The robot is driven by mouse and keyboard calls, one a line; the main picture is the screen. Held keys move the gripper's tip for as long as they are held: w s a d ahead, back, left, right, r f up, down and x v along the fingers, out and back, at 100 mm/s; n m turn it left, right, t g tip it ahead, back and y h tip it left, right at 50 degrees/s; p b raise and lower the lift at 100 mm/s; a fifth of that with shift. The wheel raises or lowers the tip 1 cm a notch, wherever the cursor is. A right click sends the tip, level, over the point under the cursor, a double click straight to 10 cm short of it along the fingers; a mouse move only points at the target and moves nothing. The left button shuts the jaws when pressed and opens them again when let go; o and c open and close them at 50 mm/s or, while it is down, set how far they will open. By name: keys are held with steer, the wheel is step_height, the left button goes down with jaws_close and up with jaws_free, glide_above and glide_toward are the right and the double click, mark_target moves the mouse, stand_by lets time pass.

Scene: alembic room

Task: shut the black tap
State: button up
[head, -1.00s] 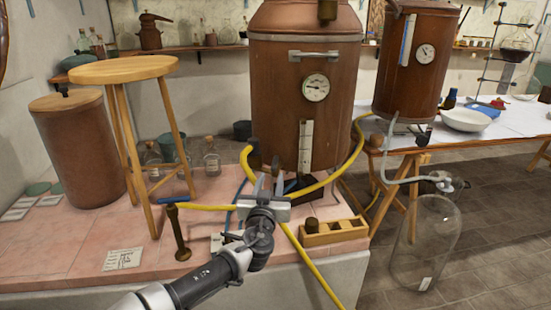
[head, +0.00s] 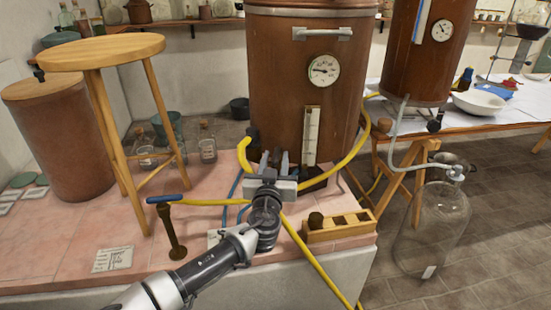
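Two small dark fittings could be the black tap, and I cannot tell which is. One dark knob (head: 252,132) is at the lower left side of the large copper boiler (head: 270,80), above the yellow hose's end. The other black knob (head: 434,125) is by the outlet of the smaller copper vessel (head: 412,60) at the right. The turn position of either is unclear. My gripper (head: 275,157) is open and empty in front of the boiler's base, fingers pointing away from me. It appears below and right of the first knob and touches neither.
A yellow hose (head: 320,275) crosses behind my gripper and over the bench edge. A blue-handled brass post (head: 172,230), a wooden stool (head: 100,50) and a wooden block rack (head: 340,232) stand around it. A glass jar (head: 432,230) stands on the floor at the right.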

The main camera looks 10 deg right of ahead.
jaws_close()
